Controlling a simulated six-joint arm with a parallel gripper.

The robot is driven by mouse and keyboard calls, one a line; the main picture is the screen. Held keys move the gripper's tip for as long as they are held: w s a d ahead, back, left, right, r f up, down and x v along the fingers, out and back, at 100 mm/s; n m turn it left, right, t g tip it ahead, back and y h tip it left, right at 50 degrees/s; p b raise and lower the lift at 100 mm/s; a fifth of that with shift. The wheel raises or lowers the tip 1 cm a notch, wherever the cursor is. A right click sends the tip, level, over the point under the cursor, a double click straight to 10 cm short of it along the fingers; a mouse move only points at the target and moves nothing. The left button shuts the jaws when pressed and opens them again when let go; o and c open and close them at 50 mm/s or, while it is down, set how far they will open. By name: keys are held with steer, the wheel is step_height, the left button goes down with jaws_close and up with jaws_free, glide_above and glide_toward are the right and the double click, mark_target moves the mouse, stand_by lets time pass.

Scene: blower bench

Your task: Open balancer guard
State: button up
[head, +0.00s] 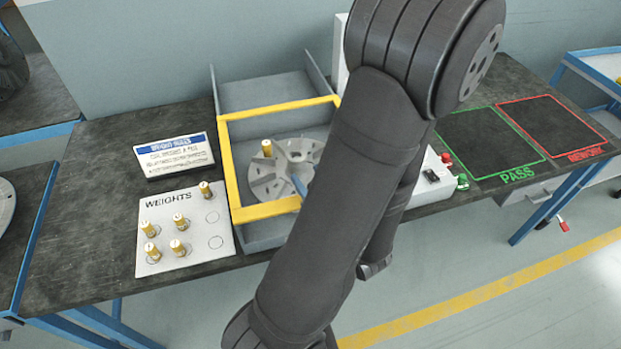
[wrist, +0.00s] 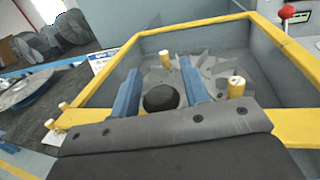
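The balancer guard is a yellow frame (head: 227,165) lying over the top of a grey open box. It also shows in the wrist view (wrist: 290,125). Under it sits a grey finned rotor (head: 268,180) with a brass weight (head: 267,148) standing on it. My gripper's blue fingers (wrist: 162,85) are apart, one each side of a black round knob (wrist: 160,98) near the guard's front bar. I cannot tell whether either finger touches the knob. In the head view my arm hides the guard's right side and most of my gripper.
A white weights board (head: 185,232) with several brass weights is left of the box, below a sign (head: 175,155). Right of my arm are red (head: 446,157) and green (head: 462,182) buttons, then empty green PASS (head: 490,145) and red rework (head: 550,125) areas.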

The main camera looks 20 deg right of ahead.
mark_target(306, 139)
jaws_close()
steer(key=d+x, duration=0.2)
steer(key=x, duration=0.9)
steer(key=w+d+x, duration=0.1)
steer(key=d+x, duration=0.2)
steer(key=x, duration=0.8)
steer(key=d+x, duration=0.2)
steer(key=x, duration=0.9)
steer(key=shift+w+d+f, duration=0.1)
steer(key=shift+w, duration=0.15)
steer(key=shift+o, duration=1.7)
jaws_free()
steer(key=v, duration=1.7)
steer(key=shift+s, duration=0.2)
